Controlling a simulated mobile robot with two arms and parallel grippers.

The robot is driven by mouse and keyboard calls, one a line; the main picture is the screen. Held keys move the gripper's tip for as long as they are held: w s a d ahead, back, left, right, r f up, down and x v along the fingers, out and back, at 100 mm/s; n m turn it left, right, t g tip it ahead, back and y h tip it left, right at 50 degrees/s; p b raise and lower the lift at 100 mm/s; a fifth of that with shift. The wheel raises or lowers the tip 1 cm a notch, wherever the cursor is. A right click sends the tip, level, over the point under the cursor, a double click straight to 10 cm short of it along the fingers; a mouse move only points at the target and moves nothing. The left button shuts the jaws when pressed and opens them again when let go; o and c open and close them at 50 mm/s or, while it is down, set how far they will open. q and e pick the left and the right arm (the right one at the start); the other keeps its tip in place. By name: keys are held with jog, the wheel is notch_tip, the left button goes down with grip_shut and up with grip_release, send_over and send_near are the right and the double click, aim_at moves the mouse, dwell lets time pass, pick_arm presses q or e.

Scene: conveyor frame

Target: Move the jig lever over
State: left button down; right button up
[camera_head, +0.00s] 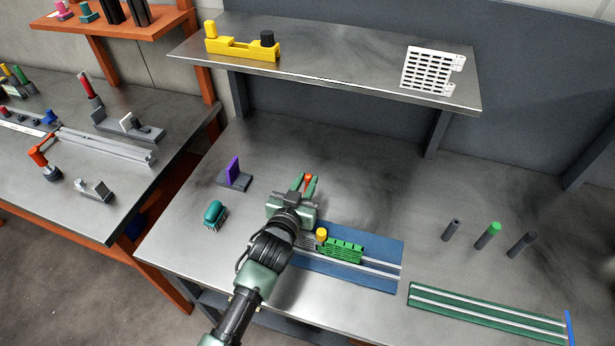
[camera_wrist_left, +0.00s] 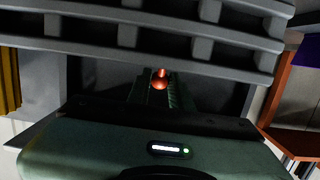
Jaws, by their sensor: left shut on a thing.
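The jig is a blue base plate (camera_head: 385,249) on the bench, with a pale rail along it, a green slotted block (camera_head: 343,251) and a yellow knob (camera_head: 321,234). My left gripper (camera_head: 308,181) reaches over the plate's left end from the front. It is shut on a small orange-red knob (camera_head: 308,177), which I take to be the lever's end. In the left wrist view the red knob (camera_wrist_left: 160,80) sits between the green fingers. The lever's lower part and pivot are hidden behind my gripper and arm. My right gripper is not in view.
A purple upright piece on a grey base (camera_head: 234,177) and a teal part (camera_head: 214,214) stand left of my gripper. Several posts (camera_head: 487,236) stand at the right, behind a green railed plate (camera_head: 487,312). A metal shelf (camera_head: 350,75) overhangs the back. Bare bench lies behind the jig.

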pick_arm(q)
jog(key=shift+s+a+r, duration=0.1)
jog(key=shift+s+r, duration=0.15)
jog(key=shift+s, duration=0.05)
jog(key=shift+r, duration=0.1)
jog(key=shift+r+p+v, duration=0.15)
jog(key=shift+p+v, duration=0.5)
jog(key=shift+p, duration=0.1)
jog(key=shift+r+p+v, duration=0.15)
jog(key=shift+p+v, duration=0.5)
jog(key=shift+p, duration=0.05)
jog(key=shift+s, duration=0.1)
jog(key=shift+s+a, duration=0.1)
